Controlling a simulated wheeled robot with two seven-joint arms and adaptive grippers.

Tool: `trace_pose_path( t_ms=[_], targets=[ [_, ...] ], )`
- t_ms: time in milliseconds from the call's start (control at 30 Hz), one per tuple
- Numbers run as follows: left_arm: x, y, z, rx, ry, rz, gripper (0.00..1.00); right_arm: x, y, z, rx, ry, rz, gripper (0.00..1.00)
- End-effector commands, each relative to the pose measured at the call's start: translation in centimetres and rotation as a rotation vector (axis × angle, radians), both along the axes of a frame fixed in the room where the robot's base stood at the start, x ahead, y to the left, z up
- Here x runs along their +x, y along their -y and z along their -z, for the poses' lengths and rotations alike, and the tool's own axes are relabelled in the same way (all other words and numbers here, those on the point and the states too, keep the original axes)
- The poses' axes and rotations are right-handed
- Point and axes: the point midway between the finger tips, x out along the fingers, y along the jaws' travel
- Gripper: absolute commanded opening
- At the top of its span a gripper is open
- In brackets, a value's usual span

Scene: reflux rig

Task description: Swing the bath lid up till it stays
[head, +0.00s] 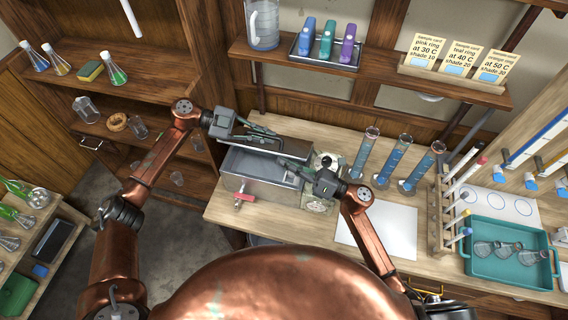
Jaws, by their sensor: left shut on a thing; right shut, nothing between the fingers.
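The metal bath (232,182) stands on the bench with its open basin showing, and a red tap is on its front. Its lid (294,149) is raised along the back edge of the basin; its exact angle is hard to tell. My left gripper (279,139) is shut at the lid's upper edge, and its fingers hide the part they hold. My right gripper (284,163) is shut and empty, over the right side of the basin. It hides part of the basin and the lid's lower right.
A round-topped device (318,203) stands right of the bath, partly behind my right gripper. Several tall blue-filled cylinders (363,155) stand farther right. A shelf (380,76) overhangs the bench behind. White paper (390,228) lies at the front right.

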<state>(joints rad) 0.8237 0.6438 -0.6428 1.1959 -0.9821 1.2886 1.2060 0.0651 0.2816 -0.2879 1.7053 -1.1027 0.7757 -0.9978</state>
Motion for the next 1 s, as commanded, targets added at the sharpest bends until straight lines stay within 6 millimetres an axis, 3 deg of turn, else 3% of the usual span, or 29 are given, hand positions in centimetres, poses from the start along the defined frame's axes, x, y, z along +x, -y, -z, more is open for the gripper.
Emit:
trace_pose_path(
  t_ms=[300,333,400,700,867,1000],
  targets=[
    [-0.1,-0.1,0.3,0.005,-0.002,0.002,0.0,0.5,0.2,-1.1,0.004,0.005,0.002,0.0],
    [-0.1,-0.1,0.3,0.006,-0.002,0.003,0.12,0.5,0.2,-1.1,0.005,0.005,0.003,0.0],
    [-0.2,-0.1,0.4,0.007,-0.003,0.003,0.16,0.5,0.2,-1.1,0.006,0.005,0.004,0.0],
    [-0.1,-0.2,0.4,0.007,-0.003,0.003,0.17,0.5,0.2,-1.2,0.006,0.007,0.003,0.0],
    [0.1,-1.9,-0.2,0.009,-0.002,0.001,0.17,0.5,0.2,-1.2,0.007,0.007,0.004,0.0],
    [0.6,-4.6,-1.2,0.009,-0.003,-0.001,0.17,0.6,0.3,-1.2,0.006,0.007,0.004,0.0]
  ],
)
